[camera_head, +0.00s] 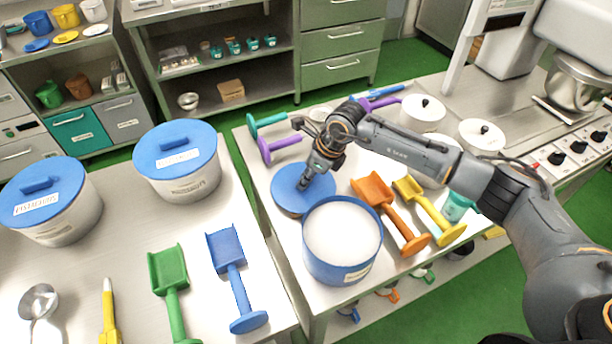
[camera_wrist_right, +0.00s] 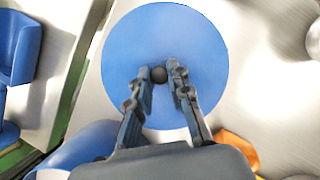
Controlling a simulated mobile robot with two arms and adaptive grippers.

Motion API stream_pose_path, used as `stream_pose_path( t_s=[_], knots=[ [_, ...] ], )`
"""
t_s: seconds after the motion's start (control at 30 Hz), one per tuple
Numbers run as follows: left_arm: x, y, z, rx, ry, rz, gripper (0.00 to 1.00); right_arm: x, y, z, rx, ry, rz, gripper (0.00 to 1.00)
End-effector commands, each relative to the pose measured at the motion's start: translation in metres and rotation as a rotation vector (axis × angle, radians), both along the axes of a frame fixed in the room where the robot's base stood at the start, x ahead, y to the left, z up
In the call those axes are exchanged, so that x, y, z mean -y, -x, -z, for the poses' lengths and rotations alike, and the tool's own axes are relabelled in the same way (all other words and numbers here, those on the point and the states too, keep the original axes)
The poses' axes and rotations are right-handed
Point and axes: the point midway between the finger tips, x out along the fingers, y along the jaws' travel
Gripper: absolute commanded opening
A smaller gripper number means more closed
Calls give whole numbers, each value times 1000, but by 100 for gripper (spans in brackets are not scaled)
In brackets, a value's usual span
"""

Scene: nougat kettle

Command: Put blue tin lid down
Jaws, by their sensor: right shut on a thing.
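The blue tin lid (camera_head: 287,196) is a flat round disc at the far left of the open blue tin (camera_head: 335,268), over the right-hand steel table. My right gripper (camera_head: 304,184) comes down on it from above. In the right wrist view the lid (camera_wrist_right: 165,35) fills the middle, and my right gripper (camera_wrist_right: 160,76) is shut on its small dark knob (camera_wrist_right: 160,74). The lid looks level and at or close to the table top; I cannot tell whether it touches. The tin is filled with something white. My left gripper is not in view.
Orange scoop (camera_head: 376,194) and yellow scoop (camera_head: 425,200) lie right of the tin. Purple scoop (camera_head: 280,145) and teal scoop (camera_head: 266,122) lie behind the lid. White lidded pots (camera_head: 422,108) stand at the back right. A gap separates the left table (camera_head: 120,240), with two blue-lidded tins.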

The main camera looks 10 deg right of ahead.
Motion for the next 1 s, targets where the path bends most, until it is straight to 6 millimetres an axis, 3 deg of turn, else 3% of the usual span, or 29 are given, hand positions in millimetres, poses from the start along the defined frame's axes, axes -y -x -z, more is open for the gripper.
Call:
stream_pose_path(
  t_s=[0.03,0.07,0.17,0.57,0.63,1.0],
  knots=[
    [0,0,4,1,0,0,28,0,0,3,0,0,0,0],
    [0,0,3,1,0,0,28,0,0,3,0,0,0,21],
    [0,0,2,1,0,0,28,0,0,2,0,0,0,41],
    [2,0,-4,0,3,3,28,0,0,-4,0,0,0,42],
    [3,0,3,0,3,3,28,4,1,-8,2,0,0,42],
    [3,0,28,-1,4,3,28,28,18,-79,4,0,0,42]
  ],
)
